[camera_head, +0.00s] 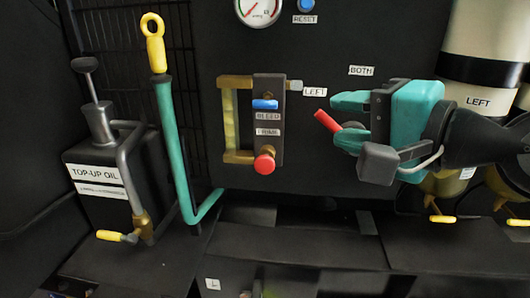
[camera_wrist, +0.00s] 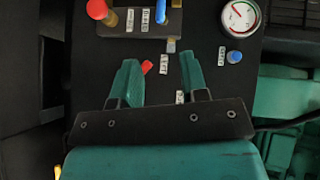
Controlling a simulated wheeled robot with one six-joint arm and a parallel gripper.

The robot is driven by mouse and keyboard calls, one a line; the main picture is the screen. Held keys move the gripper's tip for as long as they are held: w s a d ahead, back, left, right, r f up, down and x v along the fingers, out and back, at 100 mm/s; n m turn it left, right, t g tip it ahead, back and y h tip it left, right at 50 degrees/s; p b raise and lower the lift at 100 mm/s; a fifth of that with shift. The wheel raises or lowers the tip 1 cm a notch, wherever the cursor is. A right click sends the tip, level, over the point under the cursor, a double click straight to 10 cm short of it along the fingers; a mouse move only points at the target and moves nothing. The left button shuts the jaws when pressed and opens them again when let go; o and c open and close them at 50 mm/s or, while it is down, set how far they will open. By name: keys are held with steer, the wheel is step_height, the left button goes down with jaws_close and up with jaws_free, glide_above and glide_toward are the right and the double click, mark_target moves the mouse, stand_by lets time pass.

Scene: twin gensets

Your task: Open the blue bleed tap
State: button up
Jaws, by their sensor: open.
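The blue bleed tap (camera_head: 265,104) is a small horizontal lever on a dark block on the panel, above the BLEED label (camera_head: 268,116). In the wrist view the blue tap (camera_wrist: 161,17) is near the top, beyond the fingertips. My gripper (camera_head: 338,121) is open, to the right of the tap and apart from it. In the wrist view my gripper (camera_wrist: 159,62) shows two teal fingers spread, with nothing held. A red lever (camera_head: 327,121) shows between the fingertips in the head view; I cannot tell if they touch it.
A red knob (camera_head: 264,163) sits below the tap, by the PRIME label (camera_head: 268,132). A yellowish tube (camera_head: 229,118) runs left of the block. A gauge (camera_head: 261,9) and blue RESET button (camera_head: 306,5) are above. A teal pump handle (camera_head: 172,140) and oil can (camera_head: 95,200) stand left.

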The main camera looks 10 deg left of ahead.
mark_target(272, 105)
steer(key=w+a+p, duration=0.3)
steer(key=w, duration=0.1)
steer(key=w+a+f+m+t+p, duration=0.1)
steer(key=w+a+p, duration=0.3)
steer(key=w+a+f+m+p, duration=0.1)
steer(key=w+a+p, duration=0.3)
steer(key=shift+a+f+t+y, duration=0.2)
steer(key=shift+t+y, duration=0.1)
steer(key=shift+t, duration=0.1)
steer(key=shift+w+a, duration=0.5)
steer(key=shift+w, duration=0.05)
jaws_close()
